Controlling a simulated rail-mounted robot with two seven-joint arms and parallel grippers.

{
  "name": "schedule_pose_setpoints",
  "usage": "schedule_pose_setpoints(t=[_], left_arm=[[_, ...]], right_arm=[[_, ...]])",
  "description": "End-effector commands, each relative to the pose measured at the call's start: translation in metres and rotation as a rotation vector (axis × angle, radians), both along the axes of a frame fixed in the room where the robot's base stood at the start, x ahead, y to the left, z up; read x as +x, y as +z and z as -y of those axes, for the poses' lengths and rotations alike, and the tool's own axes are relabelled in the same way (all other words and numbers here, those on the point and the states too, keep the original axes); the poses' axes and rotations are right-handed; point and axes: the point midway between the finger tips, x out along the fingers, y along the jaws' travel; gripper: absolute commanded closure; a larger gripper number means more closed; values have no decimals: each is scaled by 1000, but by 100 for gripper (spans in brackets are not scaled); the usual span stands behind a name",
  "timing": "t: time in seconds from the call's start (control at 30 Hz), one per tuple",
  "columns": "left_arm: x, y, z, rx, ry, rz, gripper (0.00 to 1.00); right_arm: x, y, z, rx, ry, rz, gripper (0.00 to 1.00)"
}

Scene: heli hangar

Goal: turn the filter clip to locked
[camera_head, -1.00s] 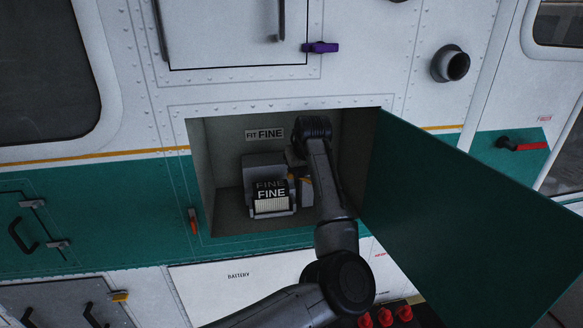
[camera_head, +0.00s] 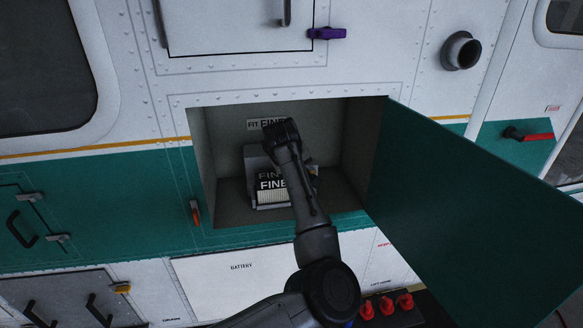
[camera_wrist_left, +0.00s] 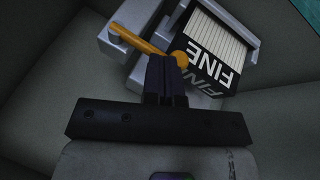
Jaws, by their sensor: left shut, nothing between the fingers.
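The filter clip (camera_wrist_left: 148,43) is an orange lever with a round knob, lying slantwise across the grey filter housing (camera_wrist_left: 115,28) in the left wrist view. My left gripper (camera_wrist_left: 167,62) is shut and empty. Its fingertips are right at the clip's knob end; I cannot tell whether they touch it. In the head view my left arm hides the clip and the fingertips. My right gripper is out of view.
The housing stands inside an open bay (camera_head: 232,212) with close side walls. The bay's green door (camera_head: 470,215) swings out to the right. A "FIT FINE" label (camera_head: 253,125) is on the back wall, partly covered by my arm.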

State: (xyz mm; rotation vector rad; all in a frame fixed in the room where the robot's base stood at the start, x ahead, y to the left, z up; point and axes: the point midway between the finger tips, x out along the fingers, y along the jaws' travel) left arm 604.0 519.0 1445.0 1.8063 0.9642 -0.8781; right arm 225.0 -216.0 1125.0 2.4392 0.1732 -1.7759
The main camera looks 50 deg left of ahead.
Motion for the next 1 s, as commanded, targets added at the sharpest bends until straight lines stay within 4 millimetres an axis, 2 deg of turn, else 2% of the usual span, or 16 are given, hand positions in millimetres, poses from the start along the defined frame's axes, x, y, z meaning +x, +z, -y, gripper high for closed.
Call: schedule_pose_setpoints(t=[0.57,1.0], left_arm=[[1,0,1,0,-1,-1,100],[14,2,8,0,-1,-3,100]], right_arm=[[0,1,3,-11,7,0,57],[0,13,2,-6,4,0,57]])
